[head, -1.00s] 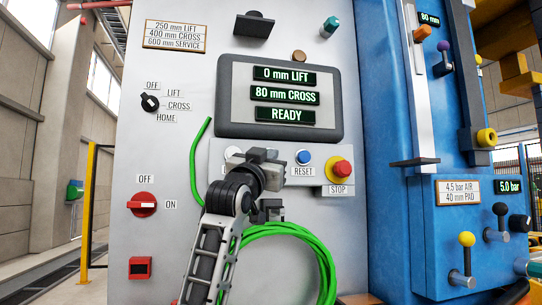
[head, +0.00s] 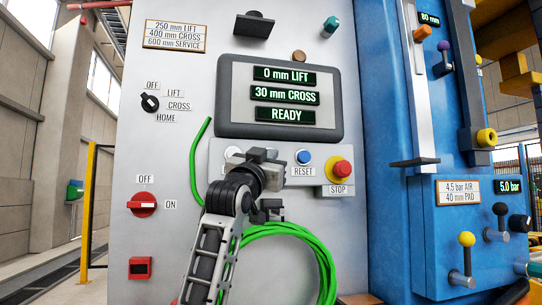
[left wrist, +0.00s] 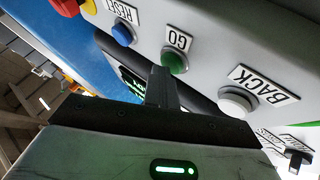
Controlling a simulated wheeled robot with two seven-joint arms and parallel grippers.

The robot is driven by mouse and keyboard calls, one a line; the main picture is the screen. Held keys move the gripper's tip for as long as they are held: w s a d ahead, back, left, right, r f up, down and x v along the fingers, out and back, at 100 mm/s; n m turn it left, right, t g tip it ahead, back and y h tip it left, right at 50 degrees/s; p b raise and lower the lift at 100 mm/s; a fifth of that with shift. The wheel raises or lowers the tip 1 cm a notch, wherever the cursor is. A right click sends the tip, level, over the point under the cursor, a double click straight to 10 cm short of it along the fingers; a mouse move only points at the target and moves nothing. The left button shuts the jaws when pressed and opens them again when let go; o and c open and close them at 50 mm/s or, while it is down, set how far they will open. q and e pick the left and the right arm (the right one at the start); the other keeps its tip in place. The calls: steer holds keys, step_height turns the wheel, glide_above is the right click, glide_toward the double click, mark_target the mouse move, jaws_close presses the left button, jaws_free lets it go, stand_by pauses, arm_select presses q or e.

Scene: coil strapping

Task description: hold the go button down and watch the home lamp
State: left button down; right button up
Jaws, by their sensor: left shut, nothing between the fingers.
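The green GO button (left wrist: 175,62) sits between the blue RESET button and the white BACK button in the left wrist view. My left gripper (left wrist: 160,72) is shut and empty, its dark fingertips at the GO button, seemingly touching it; I cannot tell how far it is pressed. In the head view, my left gripper (head: 264,156) hides the GO button. The screen (head: 280,97) reads 0 mm LIFT, 30 mm CROSS, READY. No lamp labelled HOME is readable. A small brown round cap (head: 299,56) above the screen looks unlit. My right gripper is not in view.
The RESET button (head: 304,157) and red STOP button (head: 342,171) are right of the gripper. The BACK button (left wrist: 238,102) is close by. A selector (head: 150,102) and red switch (head: 142,204) are at left. A green hose (head: 290,230) hangs below.

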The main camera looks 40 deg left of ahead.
arm_select(q)
steer(key=shift+f, duration=0.1)
stand_by(0.7)
steer(key=shift+s+d+b, duration=0.3)
steer(key=shift+s+d, duration=0.2)
steer(key=shift+d, duration=0.1)
steer(key=shift+s+d+b, duration=0.55)
steer(key=shift+s+d, duration=1.1)
steer(key=shift+d, duration=0.3)
